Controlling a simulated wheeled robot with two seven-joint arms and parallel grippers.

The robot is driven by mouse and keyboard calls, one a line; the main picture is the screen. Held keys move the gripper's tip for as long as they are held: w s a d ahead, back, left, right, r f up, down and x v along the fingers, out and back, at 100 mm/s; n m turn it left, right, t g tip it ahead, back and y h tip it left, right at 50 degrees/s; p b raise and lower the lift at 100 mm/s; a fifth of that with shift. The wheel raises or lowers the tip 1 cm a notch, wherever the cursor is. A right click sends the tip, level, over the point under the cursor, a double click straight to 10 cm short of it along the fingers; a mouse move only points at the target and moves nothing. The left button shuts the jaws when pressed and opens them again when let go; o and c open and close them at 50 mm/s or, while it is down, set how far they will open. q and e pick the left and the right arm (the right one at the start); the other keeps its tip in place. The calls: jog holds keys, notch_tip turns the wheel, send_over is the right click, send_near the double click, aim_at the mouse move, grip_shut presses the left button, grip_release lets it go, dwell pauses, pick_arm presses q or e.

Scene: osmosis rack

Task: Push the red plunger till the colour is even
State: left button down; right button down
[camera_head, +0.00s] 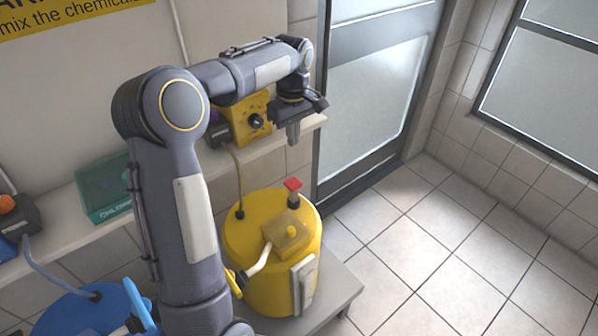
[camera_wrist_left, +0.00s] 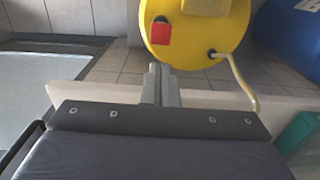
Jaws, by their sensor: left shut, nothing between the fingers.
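The red plunger (camera_head: 293,184) stands up from the top of a yellow drum (camera_head: 262,278). In the left wrist view the plunger's square red top (camera_wrist_left: 160,34) shows on the yellow drum (camera_wrist_left: 226,38), just beyond the fingertips. My left gripper (camera_head: 294,142) points down above the plunger, with a clear gap between them in the head view. Its fingers are shut with nothing between them; they also show in the left wrist view (camera_wrist_left: 160,70). My right gripper is not in view.
A yellow box with a black dial (camera_head: 246,120) sits on the wall shelf (camera_head: 222,160), close to my left gripper. A teal box (camera_head: 103,190) lies further left on the shelf. A blue drum (camera_head: 85,312) stands left of the yellow one. The tiled floor at right is clear.

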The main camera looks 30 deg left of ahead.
aim_at(293, 184)
pick_arm(q)
jog(key=shift+s, duration=0.1)
notch_tip(293, 184, down, 14)
jog(key=shift+p, duration=0.35)
dwell(0.4)
notch_tip(293, 184, down, 5)
jog(key=b, duration=0.4)
jog(key=shift+f, duration=0.1)
jog(key=shift+s, duration=0.1)
